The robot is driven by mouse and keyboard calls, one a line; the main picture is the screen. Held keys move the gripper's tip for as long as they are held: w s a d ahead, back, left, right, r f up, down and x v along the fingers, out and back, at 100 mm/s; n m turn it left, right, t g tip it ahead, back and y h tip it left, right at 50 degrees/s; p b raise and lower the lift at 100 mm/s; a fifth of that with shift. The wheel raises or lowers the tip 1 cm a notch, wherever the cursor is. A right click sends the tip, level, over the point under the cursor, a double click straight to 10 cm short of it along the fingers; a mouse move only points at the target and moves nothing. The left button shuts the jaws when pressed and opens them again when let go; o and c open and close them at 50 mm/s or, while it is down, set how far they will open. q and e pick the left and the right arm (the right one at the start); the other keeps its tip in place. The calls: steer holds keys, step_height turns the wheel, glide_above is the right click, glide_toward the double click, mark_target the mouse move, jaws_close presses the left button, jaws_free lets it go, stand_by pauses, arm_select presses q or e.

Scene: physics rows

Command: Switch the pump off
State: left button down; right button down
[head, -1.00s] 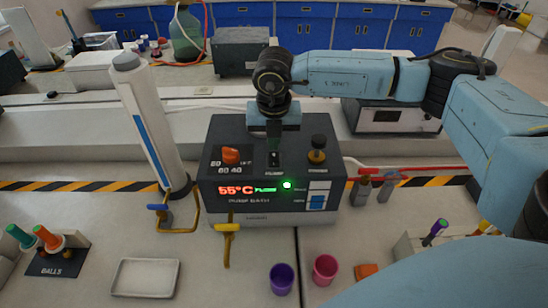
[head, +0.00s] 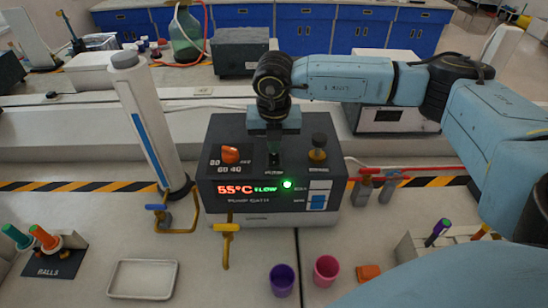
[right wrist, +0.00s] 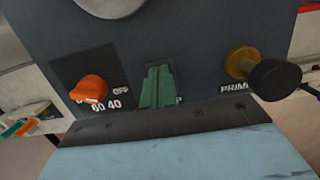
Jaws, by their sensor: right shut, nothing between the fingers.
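The pump bath (head: 215,208) is a dark box with a lit front, reading 55°C in red and FLOW in green beside a glowing green light (head: 287,184). My right gripper (head: 274,150) is shut and empty, pointing down over the middle of its top panel. In the right wrist view its green fingers (right wrist: 157,88) are together at the pump switch place, between the orange dial (right wrist: 88,89) and the PRIME knob (right wrist: 272,78). The fingers hide most of the switch and its label, so I cannot tell its position or whether they touch it. My left gripper is out of view.
A white column (head: 150,120) stands left of the bath. A white tray (head: 143,279), a purple cup (head: 282,280) and a pink cup (head: 326,270) stand on the near bench. Grey-bodied red-handled valves (head: 364,189) are at the right.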

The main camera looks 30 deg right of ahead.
steer(key=shift+f, duration=0.15)
steer(key=shift+r+p, duration=1.85)
steer(key=shift+r, duration=1.7)
